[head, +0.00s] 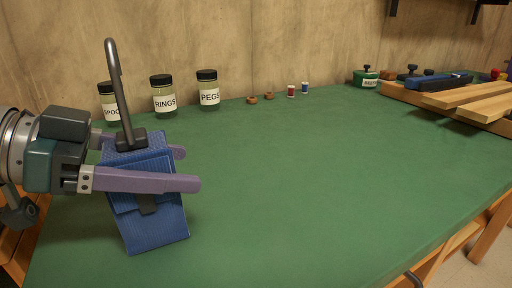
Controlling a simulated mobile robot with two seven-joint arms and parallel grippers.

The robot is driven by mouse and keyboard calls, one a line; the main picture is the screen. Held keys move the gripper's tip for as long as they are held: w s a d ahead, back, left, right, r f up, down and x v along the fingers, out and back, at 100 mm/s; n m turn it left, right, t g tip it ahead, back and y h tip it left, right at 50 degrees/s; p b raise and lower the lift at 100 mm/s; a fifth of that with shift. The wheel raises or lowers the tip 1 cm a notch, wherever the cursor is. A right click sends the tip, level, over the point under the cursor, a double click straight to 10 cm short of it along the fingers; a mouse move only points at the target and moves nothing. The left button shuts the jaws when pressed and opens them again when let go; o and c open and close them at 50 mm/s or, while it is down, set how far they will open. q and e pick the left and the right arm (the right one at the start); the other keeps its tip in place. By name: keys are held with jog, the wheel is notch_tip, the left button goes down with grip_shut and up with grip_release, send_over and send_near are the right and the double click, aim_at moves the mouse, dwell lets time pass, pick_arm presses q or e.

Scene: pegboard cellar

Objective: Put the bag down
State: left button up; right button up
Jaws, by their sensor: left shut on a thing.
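A blue bag (155,222) with a flap and a tall dark hook-shaped handle (114,80) is at the left of the head view. My left gripper (190,168) comes in from the left with its purple fingers on either side of the bag's upper part, shut on it. The bag looks slightly tilted. I cannot tell whether its bottom touches the green bench top (300,180). My right gripper is not in view.
Jars labelled RINGS (164,103) and PEGS (208,95), and a partly hidden one, stand along the back wall. Small spools (291,91) sit farther right. Wooden boards (470,100) lie at the far right. The middle of the bench is clear.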

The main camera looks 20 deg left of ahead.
aim_at(97, 156)
pick_arm(q)
jog(key=shift+f+b, duration=0.2)
jog(key=shift+b, duration=0.1)
jog(key=o, duration=1.5)
jog(key=shift+r, duration=0.1)
jog(key=shift+c, duration=0.2)
jog(key=shift+r+p, duration=0.2)
jog(key=shift+p, duration=0.15)
jog(key=v, duration=1.2)
jog(key=shift+f+p, duration=0.1)
jog(key=shift+p, duration=0.2)
